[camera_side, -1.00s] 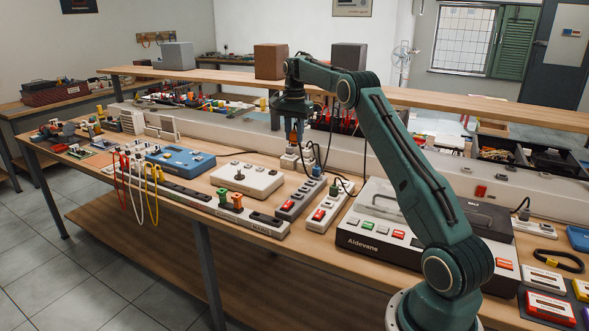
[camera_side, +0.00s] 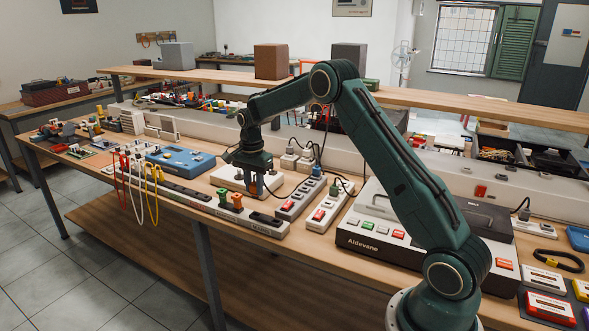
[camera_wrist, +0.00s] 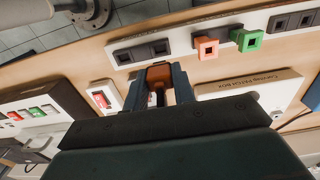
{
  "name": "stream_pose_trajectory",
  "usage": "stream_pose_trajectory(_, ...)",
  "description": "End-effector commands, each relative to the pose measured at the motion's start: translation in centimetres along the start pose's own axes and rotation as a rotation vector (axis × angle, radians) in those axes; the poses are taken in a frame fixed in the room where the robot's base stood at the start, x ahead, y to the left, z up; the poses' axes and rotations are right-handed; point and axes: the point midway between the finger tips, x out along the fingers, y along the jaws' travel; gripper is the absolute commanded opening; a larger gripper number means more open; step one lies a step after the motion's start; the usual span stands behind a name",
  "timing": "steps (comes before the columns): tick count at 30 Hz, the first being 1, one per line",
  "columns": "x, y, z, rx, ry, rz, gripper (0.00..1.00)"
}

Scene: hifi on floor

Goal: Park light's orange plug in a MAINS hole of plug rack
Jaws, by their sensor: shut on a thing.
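The plug's lower end is hidden. The plug rack (camera_side: 240,222) is the long white strip along the bench's front edge, with dark holes in its top. It also shows in the wrist view (camera_wrist: 127,46), beyond the fingertips and apart from the held plug. Its small lettering is too blurred to read for certain.
A green plug (camera_side: 222,196) and another orange plug (camera_side: 237,201) stand in the rack. The white box (camera_side: 226,178) lies behind the rack. Power strips with red switches (camera_side: 318,215) and the Aldevane unit (camera_side: 350,238) stand to the right. Loose black cables run behind my gripper.

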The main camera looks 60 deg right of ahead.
Motion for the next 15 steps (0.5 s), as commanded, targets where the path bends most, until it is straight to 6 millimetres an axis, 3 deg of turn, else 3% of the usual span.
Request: stream_pose_trajectory(15,0.97,-0.03,0.03,0.0,0.0,0.0,0.06)
